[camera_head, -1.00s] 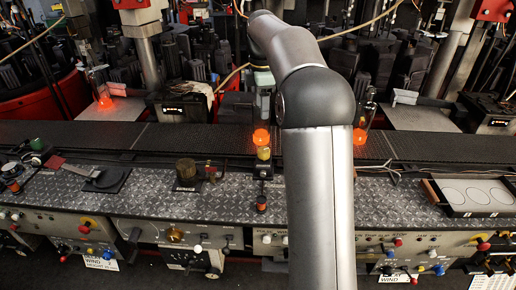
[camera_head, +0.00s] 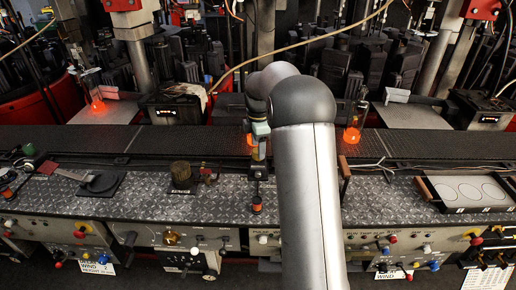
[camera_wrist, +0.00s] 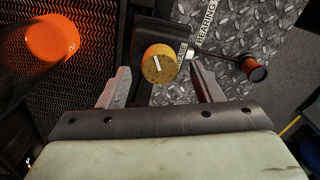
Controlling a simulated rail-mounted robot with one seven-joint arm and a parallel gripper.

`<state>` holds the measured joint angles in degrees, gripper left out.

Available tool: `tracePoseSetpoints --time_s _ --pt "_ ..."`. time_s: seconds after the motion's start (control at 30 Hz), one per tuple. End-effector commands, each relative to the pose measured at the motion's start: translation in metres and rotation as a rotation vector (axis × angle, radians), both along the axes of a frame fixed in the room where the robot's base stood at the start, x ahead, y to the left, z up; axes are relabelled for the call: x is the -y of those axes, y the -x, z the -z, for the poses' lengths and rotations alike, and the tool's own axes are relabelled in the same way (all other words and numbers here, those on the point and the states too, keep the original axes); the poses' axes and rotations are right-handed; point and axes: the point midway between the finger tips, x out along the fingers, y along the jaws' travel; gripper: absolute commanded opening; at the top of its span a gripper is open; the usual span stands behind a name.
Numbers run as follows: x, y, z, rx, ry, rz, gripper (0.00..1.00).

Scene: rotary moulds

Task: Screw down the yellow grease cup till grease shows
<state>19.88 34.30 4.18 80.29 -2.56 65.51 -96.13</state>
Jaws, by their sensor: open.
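The yellow grease cup (camera_wrist: 160,63) shows from above in the wrist view, a round knob with a white line on its top. It sits on a dark mount. My gripper (camera_wrist: 159,75) is open, with one pale finger on each side of the cup and visible gaps between. In the head view my gripper (camera_head: 259,136) is over the dark stand (camera_head: 258,172), and the cup is mostly hidden there. No grease can be made out around the cup.
A lever with a red-orange knob (camera_wrist: 254,69) extends right of the cup, beside a BEARING label (camera_wrist: 207,20). Glowing orange glass (camera_wrist: 52,38) is at the upper left. A tray with round discs (camera_head: 468,190) lies right on the tread-plate bench.

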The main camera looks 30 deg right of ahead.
Motion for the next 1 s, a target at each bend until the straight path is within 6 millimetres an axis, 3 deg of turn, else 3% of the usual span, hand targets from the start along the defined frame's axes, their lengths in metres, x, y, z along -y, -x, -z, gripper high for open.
tracePoseSetpoints --time_s 0.2,0.47,0.5,0.67,1.0 --pt "0.0 0.0 0.017 0.0 0.0 -0.001 0.59" --pt "0.0 0.0 0.019 0.001 0.0 -0.001 0.59" --pt "0.0 0.0 0.019 0.001 0.0 0.0 0.56" --pt "0.0 0.0 0.019 0.001 0.0 0.0 0.14" --pt "0.0 0.0 0.019 0.001 0.0 0.032 0.15"
